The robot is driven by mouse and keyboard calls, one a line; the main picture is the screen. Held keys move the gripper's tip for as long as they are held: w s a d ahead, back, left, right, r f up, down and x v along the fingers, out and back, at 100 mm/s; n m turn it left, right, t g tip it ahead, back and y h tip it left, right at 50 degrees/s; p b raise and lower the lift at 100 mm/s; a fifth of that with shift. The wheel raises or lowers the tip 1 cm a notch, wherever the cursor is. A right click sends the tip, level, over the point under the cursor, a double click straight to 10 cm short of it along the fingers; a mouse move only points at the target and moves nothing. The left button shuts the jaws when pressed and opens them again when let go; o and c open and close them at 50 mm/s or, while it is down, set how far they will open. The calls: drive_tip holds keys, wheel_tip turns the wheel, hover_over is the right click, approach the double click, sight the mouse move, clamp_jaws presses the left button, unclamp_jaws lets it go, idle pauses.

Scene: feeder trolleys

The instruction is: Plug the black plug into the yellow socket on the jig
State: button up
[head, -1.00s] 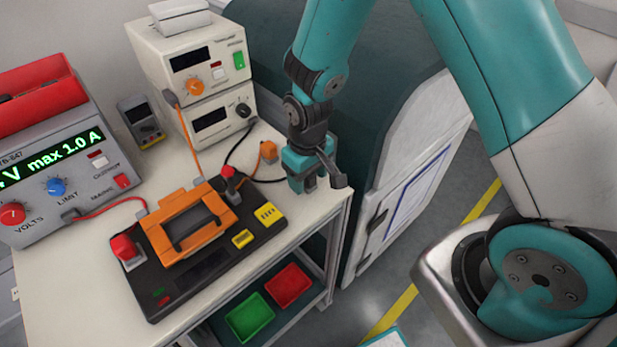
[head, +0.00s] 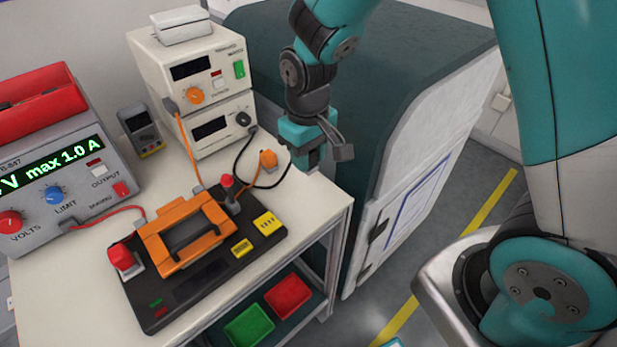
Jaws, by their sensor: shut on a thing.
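The jig (head: 160,318) is a dark plate on the bench with an orange handled frame (head: 155,250). Two yellow parts sit on its right side: a block with dark marks (head: 267,223) and a smaller one (head: 241,247). I cannot tell for certain which is the yellow socket. My gripper (head: 311,162) is above the bench's back right corner, apart from the jig and to its upper right. It is shut on the black plug, which the fingers hide. The black cable (head: 237,160) loops from the lower white unit up to my gripper.
A red-knobbed lever (head: 227,184) stands up at the jig's back edge, and an orange plug (head: 268,158) is behind it. White supply units (head: 190,62), a multimeter (head: 140,130) and a grey supply (head: 60,165) line the bench. A dark-topped cabinet (head: 420,75) stands to the right.

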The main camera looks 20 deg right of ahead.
wheel_tip(320, 180, up, 11)
drive_tip(key=shift+f+b, duration=0.1)
drive_tip(key=shift+b, duration=0.2)
drive_tip(key=shift+f+b, duration=1.3)
drive_tip(key=shift+f, duration=2.1)
drive_tip(key=s+a+p, duration=0.2)
drive_tip(key=s+a, duration=0.3)
drive_tip(key=a, duration=0.5)
drive_tip(key=shift+a+p, duration=0.4)
drive_tip(key=shift+f, duration=0.15)
drive_tip(key=shift+f, duration=1.35)
drive_tip(key=shift+f, duration=0.15)
drive_tip(key=shift+f+b, duration=1.8)
drive_tip(key=shift+f, duration=0.75)
